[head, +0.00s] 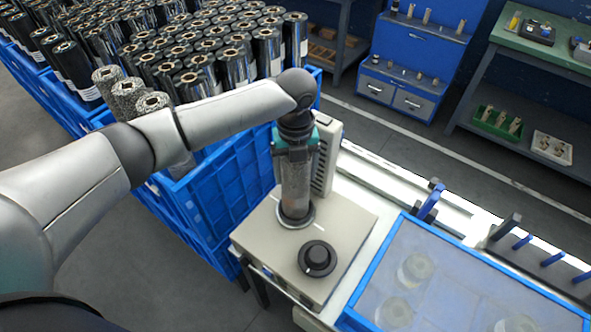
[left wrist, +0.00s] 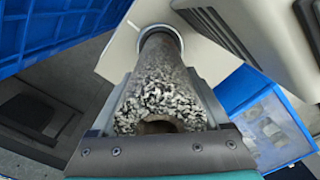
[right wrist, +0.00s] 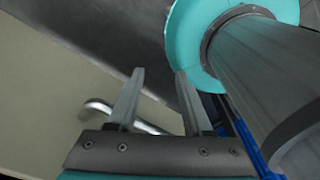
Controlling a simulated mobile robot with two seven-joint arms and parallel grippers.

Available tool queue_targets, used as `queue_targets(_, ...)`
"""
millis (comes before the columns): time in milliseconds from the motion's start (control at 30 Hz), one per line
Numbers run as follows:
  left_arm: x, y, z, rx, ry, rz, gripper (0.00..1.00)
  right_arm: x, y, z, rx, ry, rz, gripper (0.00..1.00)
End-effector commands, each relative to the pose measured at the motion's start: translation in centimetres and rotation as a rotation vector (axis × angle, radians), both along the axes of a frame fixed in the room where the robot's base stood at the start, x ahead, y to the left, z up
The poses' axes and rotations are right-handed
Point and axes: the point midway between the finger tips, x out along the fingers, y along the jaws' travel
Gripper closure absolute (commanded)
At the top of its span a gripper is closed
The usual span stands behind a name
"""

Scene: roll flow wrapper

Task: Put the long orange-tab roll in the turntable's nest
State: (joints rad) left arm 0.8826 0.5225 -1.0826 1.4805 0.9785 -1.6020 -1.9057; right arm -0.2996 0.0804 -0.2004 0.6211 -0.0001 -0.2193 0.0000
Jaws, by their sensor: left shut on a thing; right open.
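My left gripper (head: 296,160) is shut on a grey speckled roll (head: 296,198) and holds it upright. The roll's lower end stands at a round metal ring, the nest (head: 296,221), on top of a beige box-shaped unit (head: 345,222). In the left wrist view the roll (left wrist: 160,85) runs between the fingers down to the ring (left wrist: 160,30); I cannot tell how deep it sits. No orange tab shows on it. My right gripper (right wrist: 155,98) is open and empty, seen only in the right wrist view.
A black knob (head: 317,258) stands on the unit in front of the nest, and a grey ribbed housing (head: 326,155) rises behind. A blue-framed clear-lidded box (head: 460,262) is at right. Blue crates (head: 215,200) full of rolls stand at left. A bent metal handle (right wrist: 110,108) is near my right gripper.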

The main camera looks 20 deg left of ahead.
Motion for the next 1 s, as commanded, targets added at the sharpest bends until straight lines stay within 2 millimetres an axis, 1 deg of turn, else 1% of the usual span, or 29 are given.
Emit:
queue_targets(33, 0.0, 0.0, -0.2, 0.000, 0.001, -0.001, 0.19, 0.0, 0.0, 0.0, 0.000, 0.000, 0.000, 0.50)
queue_targets(200, -0.1, 0.0, -0.1, 0.000, 0.001, -0.001, 0.00, 0.0, 0.0, 0.0, 0.000, 0.000, 0.000, 0.50)
queue_targets(433, 0.0, 0.0, -0.1, 0.000, 0.001, -0.001, 0.00, 0.0, 0.0, 0.0, 0.001, 0.001, 0.000, 0.50)
queue_targets(533, 0.0, 0.0, 0.4, 0.000, 0.000, -0.001, 0.00, 0.0, 0.0, 0.1, 0.001, 0.001, 0.000, 0.50)
queue_targets(667, 0.1, 0.0, 2.3, -0.001, -0.002, -0.001, 0.00, 0.0, 0.0, 0.3, 0.001, 0.001, 0.000, 0.50)
queue_targets(900, 0.1, -0.1, 7.6, -0.002, -0.003, -0.001, 0.00, -0.1, 0.0, 0.9, 0.001, 0.002, -0.001, 0.50)
queue_targets(1000, 0.0, 0.0, 9.5, -0.001, -0.002, 0.000, 0.00, -0.1, 0.0, 1.1, 0.001, 0.002, -0.001, 0.50)
